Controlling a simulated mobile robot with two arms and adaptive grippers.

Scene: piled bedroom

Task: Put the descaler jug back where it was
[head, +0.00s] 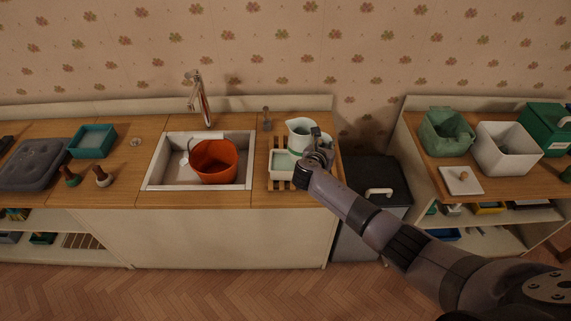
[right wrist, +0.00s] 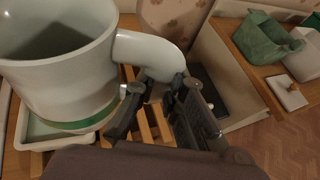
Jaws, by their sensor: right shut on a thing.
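The descaler jug (head: 299,133) is a pale grey-green jug at the right end of the sink counter. It is large in the right wrist view (right wrist: 60,70), upright or nearly so, with a green band near its base and its handle toward me. My right gripper (head: 312,168) is shut on that handle; its fingers (right wrist: 155,105) show on either side of it. The jug is over or beside a pale shallow tray (right wrist: 35,130) on a wooden slatted rack (head: 273,183). I cannot tell whether its base touches anything. My left gripper is not in view.
A sink (head: 155,177) holds an orange bucket (head: 216,162); a tap (head: 200,98) stands behind. A dark bin (head: 375,173) fills the gap to the right. The right shelf unit carries a green container (head: 446,132), a white bin (head: 504,149) and a white board (head: 460,181).

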